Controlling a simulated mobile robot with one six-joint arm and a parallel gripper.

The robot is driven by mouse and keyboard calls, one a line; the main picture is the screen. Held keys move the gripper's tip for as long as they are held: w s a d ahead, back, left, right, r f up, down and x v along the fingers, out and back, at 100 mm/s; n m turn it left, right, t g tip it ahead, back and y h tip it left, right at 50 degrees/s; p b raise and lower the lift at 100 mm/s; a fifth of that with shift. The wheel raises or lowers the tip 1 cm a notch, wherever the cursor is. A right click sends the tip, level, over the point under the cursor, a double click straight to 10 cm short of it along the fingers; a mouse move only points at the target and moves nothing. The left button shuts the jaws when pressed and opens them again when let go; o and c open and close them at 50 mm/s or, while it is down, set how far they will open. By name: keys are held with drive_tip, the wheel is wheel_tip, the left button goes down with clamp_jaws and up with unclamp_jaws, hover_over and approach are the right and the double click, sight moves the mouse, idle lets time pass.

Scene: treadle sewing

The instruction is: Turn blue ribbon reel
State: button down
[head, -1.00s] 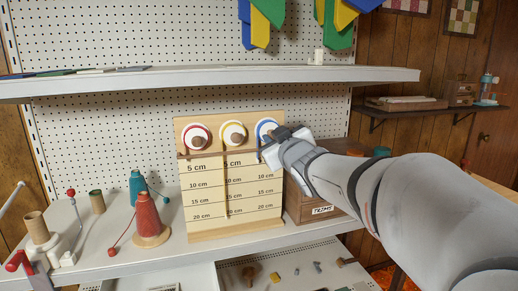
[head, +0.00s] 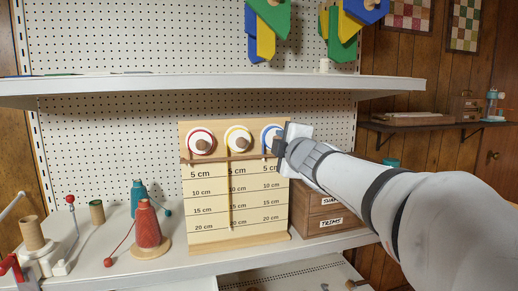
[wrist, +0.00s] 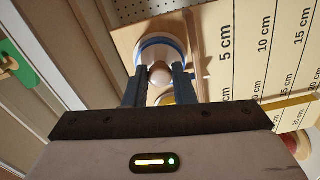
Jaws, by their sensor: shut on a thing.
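The blue ribbon reel (head: 267,133) is at the right of a wooden measuring board (head: 206,206), partly hidden by my gripper in the head view. In the wrist view the reel (wrist: 160,47) shows a white face with a blue edge and a round wooden knob (wrist: 160,74) at its middle. My gripper (wrist: 159,80) has its two dark fingers on either side of this knob, shut on it. In the head view my gripper (head: 279,146) reaches in from the right. A red-edged reel (head: 200,141) and a yellow-edged reel (head: 238,139) sit to the left, with a yellow ribbon hanging down.
A shelf (head: 215,90) runs above the board. A wooden drawer box (head: 318,219) stands right of the board under my arm. A red thread cone (head: 148,225) and a teal cone (head: 138,196) stand to the left. A wooden rail (head: 218,160) crosses the board below the reels.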

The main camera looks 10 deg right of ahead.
drive_tip(key=shift+n+b, duration=0.6)
drive_tip(key=shift+n, duration=1.4)
drive_tip(key=c, duration=1.2)
unclamp_jaws()
drive_tip(key=shift+c, duration=0.2)
drive_tip(key=s+d+p, duration=0.1)
drive_tip(key=s, duration=0.6)
drive_tip(key=shift+s+p, duration=0.35)
drive_tip(key=shift+s, duration=0.05)
